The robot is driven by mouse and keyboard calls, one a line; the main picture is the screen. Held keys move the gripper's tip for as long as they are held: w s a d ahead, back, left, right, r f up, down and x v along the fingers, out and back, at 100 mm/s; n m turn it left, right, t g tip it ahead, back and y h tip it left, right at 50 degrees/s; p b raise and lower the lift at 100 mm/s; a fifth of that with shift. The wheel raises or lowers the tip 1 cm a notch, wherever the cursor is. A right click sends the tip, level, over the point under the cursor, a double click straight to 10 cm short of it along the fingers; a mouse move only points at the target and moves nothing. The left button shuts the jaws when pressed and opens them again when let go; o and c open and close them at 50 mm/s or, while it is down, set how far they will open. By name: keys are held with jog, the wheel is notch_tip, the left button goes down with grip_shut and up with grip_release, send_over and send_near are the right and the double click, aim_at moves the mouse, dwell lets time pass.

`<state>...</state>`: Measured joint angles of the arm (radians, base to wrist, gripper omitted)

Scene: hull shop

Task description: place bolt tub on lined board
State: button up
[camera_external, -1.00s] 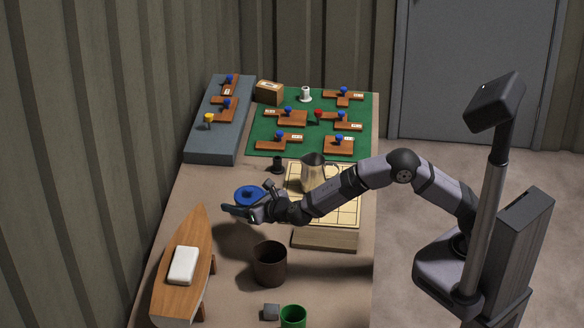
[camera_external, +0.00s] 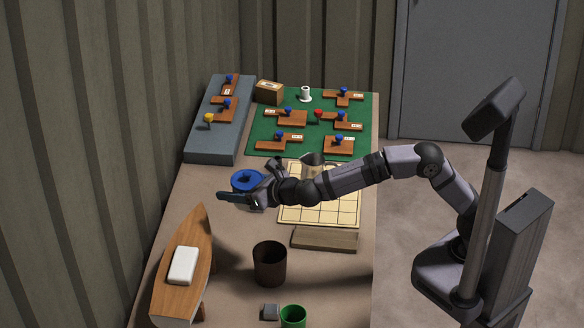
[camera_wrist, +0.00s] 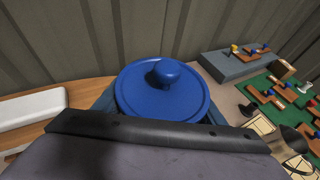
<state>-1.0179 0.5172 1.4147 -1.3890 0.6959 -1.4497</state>
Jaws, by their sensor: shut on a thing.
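The bolt tub appears as a round blue tub with a knobbed lid (camera_wrist: 163,90) in the wrist view, and it shows in the external view (camera_external: 247,181) just behind my gripper. My gripper (camera_external: 240,192) is shut on it, and the tub seems to be held above the table. Its lower part is hidden by my gripper. The lined board (camera_external: 320,208) is pale yellow with dark grid lines and lies to the right of the tub, partly under my arm in the picture. A metal jug (camera_external: 313,159) stands at its back, mostly hidden by my arm.
A brown cup (camera_external: 269,264), a wooden block (camera_external: 325,240), a green cup (camera_external: 293,316) and a small grey cube (camera_external: 270,311) are in front. A boat-shaped wooden stand (camera_external: 188,250) bears a white block (camera_external: 183,265). A green mat (camera_external: 262,143) with wooden pieces lies behind.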

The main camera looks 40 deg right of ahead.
jog(key=v, duration=0.2)
jog(key=f+v, duration=0.1)
jog(key=v, duration=0.2)
jog(key=shift+s+d+b, duration=0.3)
jog(key=s+d+f, duration=0.2)
jog(key=s+d, duration=0.1)
jog(key=d, duration=0.1)
jog(key=m+h, duration=0.5)
jog(key=h, duration=0.1)
send_over(319, 230)
notch_tip(319, 230, down, 6)
jog(key=shift+f+b, duration=0.75)
jog(key=shift+f, duration=4.25)
jog(key=shift+f, duration=0.2)
jog(key=o, duration=1.4)
jog(key=shift+s, duration=0.1)
